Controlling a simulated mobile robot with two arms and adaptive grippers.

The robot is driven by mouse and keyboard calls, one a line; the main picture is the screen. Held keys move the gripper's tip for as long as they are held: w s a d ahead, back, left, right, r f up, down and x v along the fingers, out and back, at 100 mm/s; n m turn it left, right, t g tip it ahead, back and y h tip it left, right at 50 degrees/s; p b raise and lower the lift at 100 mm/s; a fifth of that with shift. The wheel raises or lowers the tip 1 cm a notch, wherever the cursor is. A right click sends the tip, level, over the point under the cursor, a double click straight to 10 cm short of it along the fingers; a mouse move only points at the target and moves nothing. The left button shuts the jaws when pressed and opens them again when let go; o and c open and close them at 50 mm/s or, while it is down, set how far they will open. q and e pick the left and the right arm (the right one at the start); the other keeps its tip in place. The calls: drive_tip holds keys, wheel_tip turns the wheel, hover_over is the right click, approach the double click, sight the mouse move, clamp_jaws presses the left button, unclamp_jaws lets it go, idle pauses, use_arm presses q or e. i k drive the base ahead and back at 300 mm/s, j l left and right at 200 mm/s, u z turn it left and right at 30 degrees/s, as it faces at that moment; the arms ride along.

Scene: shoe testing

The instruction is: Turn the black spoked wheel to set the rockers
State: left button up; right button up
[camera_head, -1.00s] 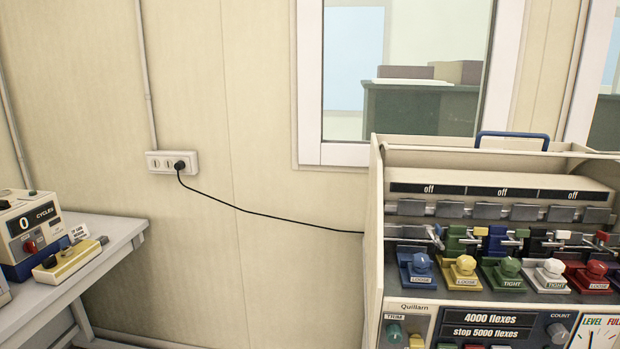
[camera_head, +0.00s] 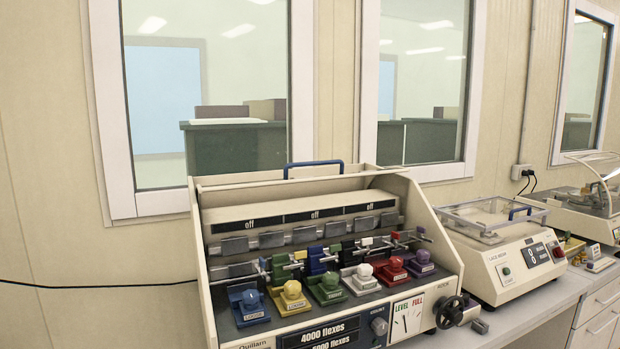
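The black spoked wheel (camera_head: 449,312) sits low on the right front corner of the cream flexing machine (camera_head: 437,243). A white dial marked LEVEL and FULL (camera_head: 407,314) is just left of the wheel. Inside the machine a row of coloured clamps with knobs runs across, including a blue one (camera_head: 250,304), a white one (camera_head: 363,277) and a purple one (camera_head: 422,262). Grey metal plates (camera_head: 304,235) line up behind them, under three displays that read "off" (camera_head: 315,214). Neither of my grippers is in view.
A panel reads 4000 flexes (camera_head: 318,333), with a dark knob (camera_head: 379,326) beside it. A lace machine (camera_head: 498,252) showing 8 stands to the right on the grey bench (camera_head: 541,291). A small dark grey object (camera_head: 480,326) lies close to the wheel's right.

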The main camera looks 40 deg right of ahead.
sight(455, 315)
drive_tip(key=z, duration=2)
drive_tip(key=i+l+u, duration=0.25)
drive_tip(key=k+j, duration=0.05)
drive_tip(key=k, duration=0.05)
